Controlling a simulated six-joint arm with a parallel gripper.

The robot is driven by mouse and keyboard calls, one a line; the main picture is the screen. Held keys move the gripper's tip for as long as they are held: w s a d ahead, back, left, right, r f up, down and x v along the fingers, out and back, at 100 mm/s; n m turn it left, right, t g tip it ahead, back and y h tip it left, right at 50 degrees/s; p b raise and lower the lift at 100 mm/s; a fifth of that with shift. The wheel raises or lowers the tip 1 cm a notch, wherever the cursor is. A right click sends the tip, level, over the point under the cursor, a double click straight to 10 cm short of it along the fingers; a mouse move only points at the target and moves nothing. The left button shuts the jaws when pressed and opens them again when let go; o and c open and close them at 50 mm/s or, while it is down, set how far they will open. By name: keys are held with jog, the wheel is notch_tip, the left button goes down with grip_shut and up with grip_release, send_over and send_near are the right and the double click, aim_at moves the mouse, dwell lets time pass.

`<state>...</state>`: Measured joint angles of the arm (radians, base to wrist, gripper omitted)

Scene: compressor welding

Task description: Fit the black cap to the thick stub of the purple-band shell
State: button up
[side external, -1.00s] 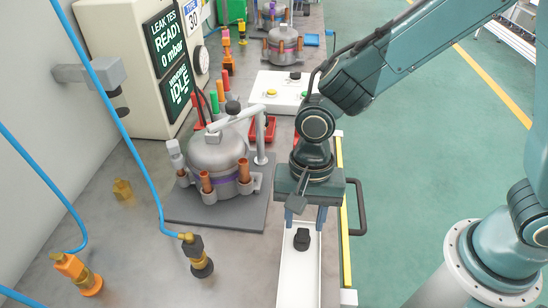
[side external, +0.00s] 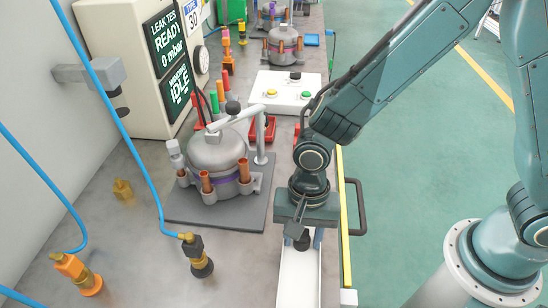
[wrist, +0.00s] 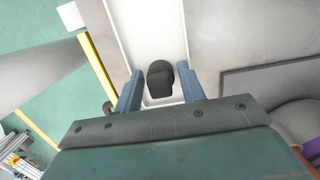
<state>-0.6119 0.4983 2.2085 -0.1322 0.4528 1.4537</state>
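The black cap (side external: 302,241) stands in a white tray, and my gripper (side external: 304,238) is low over it. In the wrist view the cap (wrist: 160,79) lies between the two blue fingers of my gripper (wrist: 159,90), with a narrow gap on each side. The gripper is open. The purple-band shell (side external: 216,152), a grey dome, stands on a dark plate left of my gripper. Several copper stubs rise around it; one front stub (side external: 206,182) and one right stub (side external: 244,171) are visible. I cannot tell which stub is the thick one.
The white tray (side external: 297,284) runs along the bench edge beside a yellow strip. A silver clamp arm (side external: 237,119) reaches over the shell. Blue hoses with fittings (side external: 196,256) lie at left. A button box (side external: 283,90) and other shells (side external: 283,46) stand behind.

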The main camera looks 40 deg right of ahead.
jog(key=c, duration=0.7)
jog(key=shift+r, duration=0.1)
notch_tip(320, 180, up, 20)
dwell(0.9)
dwell(0.4)
jog(key=shift+o, duration=1.4)
grip_shut()
jog(key=w+a, duration=0.2)
jog(key=w, duration=1.3)
jog(key=shift+w+a, duration=0.2)
